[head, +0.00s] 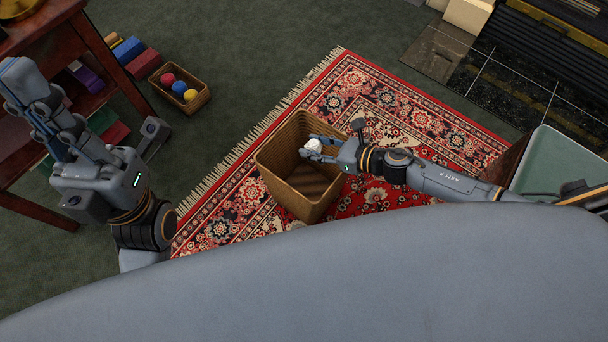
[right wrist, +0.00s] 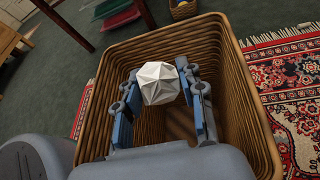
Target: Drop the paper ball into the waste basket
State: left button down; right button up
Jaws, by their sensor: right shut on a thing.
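The paper ball (head: 314,146) is white and faceted. My right gripper (head: 312,148) is shut on it and holds it over the opening of the waste basket (head: 268,171), a square brown wicker basket standing on the rug. In the right wrist view the ball (right wrist: 158,83) sits between the two fingers of the gripper (right wrist: 158,92), with the basket's ribbed inner wall (right wrist: 232,105) around and below. The basket looks empty where its floor shows. My left gripper (head: 30,100) is raised at the left, away from the basket; its finger opening is hard to make out.
A patterned red rug (head: 350,85) lies under the basket. A small basket with coloured balls (head: 181,88) stands on the green carpet at the upper left, near a wooden table (head: 100,45) and books (head: 143,63). A green-topped seat (head: 565,165) is at the right.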

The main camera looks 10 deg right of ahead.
jog(key=o, duration=0.8)
jog(key=shift+c, duration=0.2)
jog(key=v, duration=1.2)
jog(key=shift+r, duration=0.1)
